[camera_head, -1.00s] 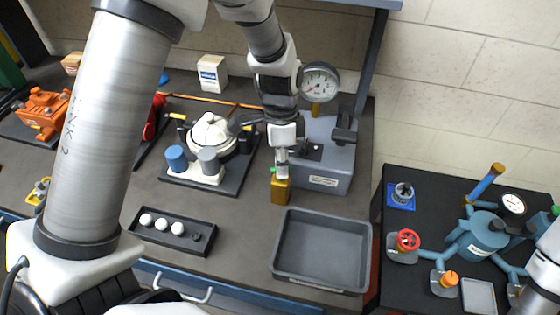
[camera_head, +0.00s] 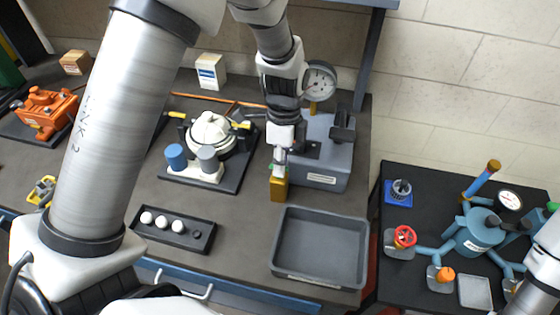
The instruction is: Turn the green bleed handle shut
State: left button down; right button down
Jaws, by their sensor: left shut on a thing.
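The green bleed handle (camera_head: 271,167) shows as a small green piece just above a brass block (camera_head: 278,188) at the front left of a grey gauge unit (camera_head: 323,165). My left gripper (camera_head: 279,161) points down over the block and is shut on the handle, hiding most of it. How far the handle is turned cannot be told. A round dial gauge (camera_head: 319,81) stands at the back of the unit, partly behind my left wrist. My right gripper is not in view; only part of my right arm shows at the right edge.
An empty grey tray (camera_head: 320,281) lies in front of the brass block. A white lidded device (camera_head: 211,134) stands to the left, with a dark holder of white balls (camera_head: 177,226) nearer. A teal valve assembly (camera_head: 479,231) occupies the right table.

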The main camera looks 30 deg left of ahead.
pick_arm(q)
jog(key=shift+s+f, duration=0.15)
jog(key=shift+f, duration=0.05)
jog(key=c, duration=1.2)
grip_release()
jog(key=shift+d+r, duration=0.1)
jog(key=shift+d, duration=0.05)
jog(key=w+r, duration=0.1)
jog(key=r, duration=0.6)
jog(key=w+r, duration=0.1)
jog(key=r, duration=0.3)
jog(key=shift+w+a+r, duration=0.25)
jog(key=shift+w+r, duration=0.05)
jog(key=shift+r, duration=0.05)
